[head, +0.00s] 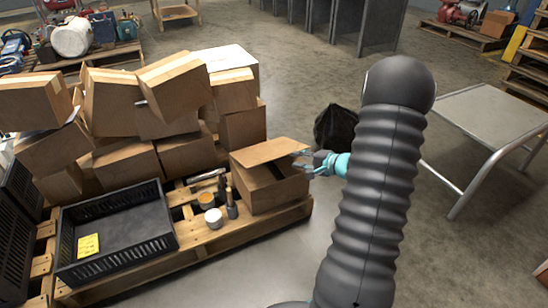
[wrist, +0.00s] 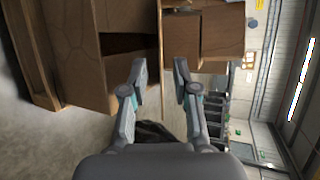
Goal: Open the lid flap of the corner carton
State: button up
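The corner carton (head: 272,195) is a brown box at the right corner of the pallet. Its lid flap (head: 268,152) is partly raised, with a dark gap under it at the near side. My gripper (head: 310,162) is at the flap's right edge. In the wrist view, which is turned sideways, the carton (wrist: 80,60) is on the left. The flap (wrist: 160,50) shows nearly edge-on as a thin upright strip. My gripper's fingers (wrist: 160,75) are apart, one on each side of the strip's line. I cannot tell whether either finger touches the flap.
Several stacked cartons (head: 180,90) stand behind and left of the corner carton. A black crate (head: 118,240), a white can (head: 213,218) and a dark bottle (head: 231,208) are on the pallet (head: 200,250). A black bag (head: 337,127) and grey table (head: 490,115) are to the right.

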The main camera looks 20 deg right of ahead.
aim_at(274, 156)
jog(key=x, duration=1.1)
jog(key=shift+w+a+f, duration=0.1)
jog(key=shift+w+a, duration=0.05)
jog(key=shift+w, duration=0.05)
jog(key=shift+c, duration=0.2)
grip_shut()
